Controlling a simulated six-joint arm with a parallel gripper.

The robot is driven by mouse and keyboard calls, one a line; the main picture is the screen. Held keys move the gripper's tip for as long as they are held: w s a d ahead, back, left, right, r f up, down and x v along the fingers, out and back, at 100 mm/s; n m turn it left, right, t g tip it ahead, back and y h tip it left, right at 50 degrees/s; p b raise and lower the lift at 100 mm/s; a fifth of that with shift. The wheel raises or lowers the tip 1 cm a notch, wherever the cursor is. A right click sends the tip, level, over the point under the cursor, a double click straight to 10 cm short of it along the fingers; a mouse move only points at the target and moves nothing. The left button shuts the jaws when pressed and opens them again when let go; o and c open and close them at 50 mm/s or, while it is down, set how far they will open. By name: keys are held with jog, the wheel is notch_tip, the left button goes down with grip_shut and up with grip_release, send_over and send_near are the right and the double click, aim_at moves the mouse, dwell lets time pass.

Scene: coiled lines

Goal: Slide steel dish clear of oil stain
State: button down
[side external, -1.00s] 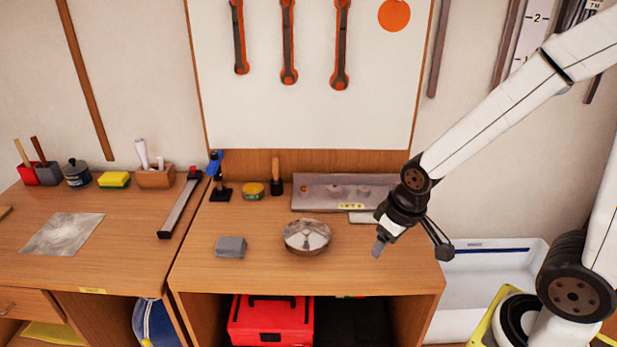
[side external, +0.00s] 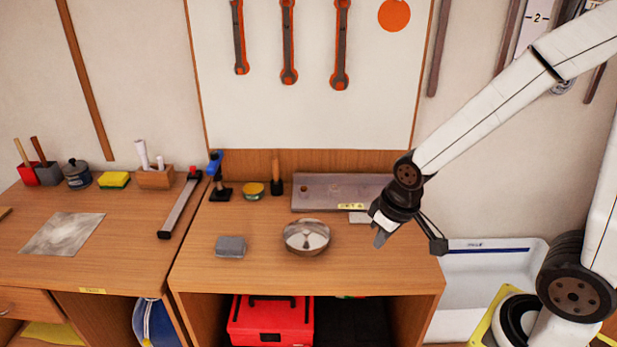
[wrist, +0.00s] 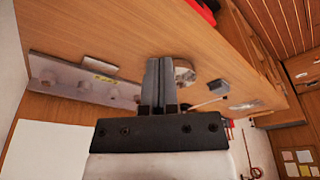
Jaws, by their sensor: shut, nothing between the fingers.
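The steel dish (side external: 306,236) is a shiny round bowl sitting upright on the right-hand wooden bench, near its middle. In the wrist view the dish (wrist: 185,73) shows just beyond my fingers, partly hidden by them. My gripper (side external: 379,241) is to the right of the dish and apart from it, with its fingers pointing down above the bench top. In the wrist view the fingers of my gripper (wrist: 160,63) are together with nothing between them. I cannot make out an oil stain on the bench; any mark under the dish is hidden.
A grey block (side external: 230,247) lies left of the dish. A grey metal tray (side external: 335,203) stands behind, with a yellow tin (side external: 253,190) to its left. The bench front between the dish and the right edge is clear. A white basin (side external: 490,290) stands beyond the right edge.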

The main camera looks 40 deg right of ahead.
aim_at(360, 247)
jog(key=w+a+n+g, duration=0.1)
jog(key=w+a+n, duration=0.3)
jog(key=w, duration=0.9)
jog(key=w+a+n+g, duration=0.1)
jog(key=w+a+n, duration=0.3)
jog(key=w, duration=0.9)
jog(key=shift+w+a+f+g, duration=0.3)
jog(key=shift+w, duration=0.1)
jog(key=shift+f, duration=0.15)
notch_tip(360, 247, down, 10)
jog(key=shift+r, duration=0.2)
jog(key=shift+s+d, duration=1.35)
jog(key=shift+s, duration=0.15)
jog(key=shift+s, duration=0.1)
jog(key=s+d, duration=0.4)
jog(key=s, duration=0.1)
jog(key=s+d, duration=0.8)
jog(key=s, duration=0.1)
jog(key=shift+s+d, duration=0.3)
jog(key=shift+d, duration=0.05)
jog(key=shift+w, duration=0.1)
